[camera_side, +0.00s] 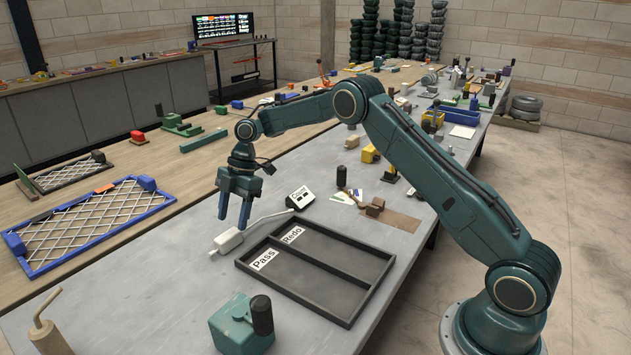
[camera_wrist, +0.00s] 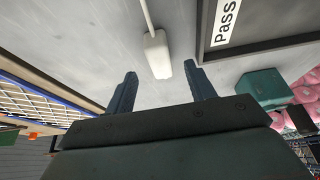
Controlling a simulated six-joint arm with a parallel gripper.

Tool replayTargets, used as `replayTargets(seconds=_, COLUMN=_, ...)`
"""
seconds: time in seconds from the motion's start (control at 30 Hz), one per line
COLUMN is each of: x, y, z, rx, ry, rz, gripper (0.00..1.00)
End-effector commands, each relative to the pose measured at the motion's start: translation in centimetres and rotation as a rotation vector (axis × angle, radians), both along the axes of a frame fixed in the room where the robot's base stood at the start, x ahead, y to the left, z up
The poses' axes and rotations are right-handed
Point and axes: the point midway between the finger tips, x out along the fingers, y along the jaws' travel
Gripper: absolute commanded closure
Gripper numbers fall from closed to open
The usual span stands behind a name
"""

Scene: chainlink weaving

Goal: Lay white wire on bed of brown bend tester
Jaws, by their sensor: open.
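My gripper (camera_side: 233,222) is open and empty above the grey bench, with its fingers pointing down. In the wrist view its two fingers (camera_wrist: 160,72) stand apart, with a white block on a cable (camera_wrist: 157,54) showing between them. In the side view that white block (camera_side: 228,241) lies on the bench just below the fingertips. A small brown device (camera_side: 375,208), which looks like the bend tester, sits on the bench to the right of my gripper, beyond the tray. I cannot make out the white wire for sure. The tester is not seen in the wrist view.
A dark two-part tray (camera_side: 318,272) marked Pass and Redo lies right of my gripper. A small display unit (camera_side: 300,198) joins the white block's cable. A teal box (camera_side: 240,325) stands in front. A blue-framed mesh (camera_side: 85,225) lies left.

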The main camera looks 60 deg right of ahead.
Motion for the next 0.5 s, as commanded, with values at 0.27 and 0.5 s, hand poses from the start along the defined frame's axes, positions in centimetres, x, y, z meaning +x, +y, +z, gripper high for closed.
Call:
replayTargets(seconds=0.27, x=0.0, y=0.3, z=-0.7, rx=0.001, ry=0.002, rz=0.002, gripper=0.45)
replayTargets(seconds=0.5, x=0.0, y=1.5, z=-3.0, rx=0.0, ry=0.004, rz=0.002, gripper=0.45)
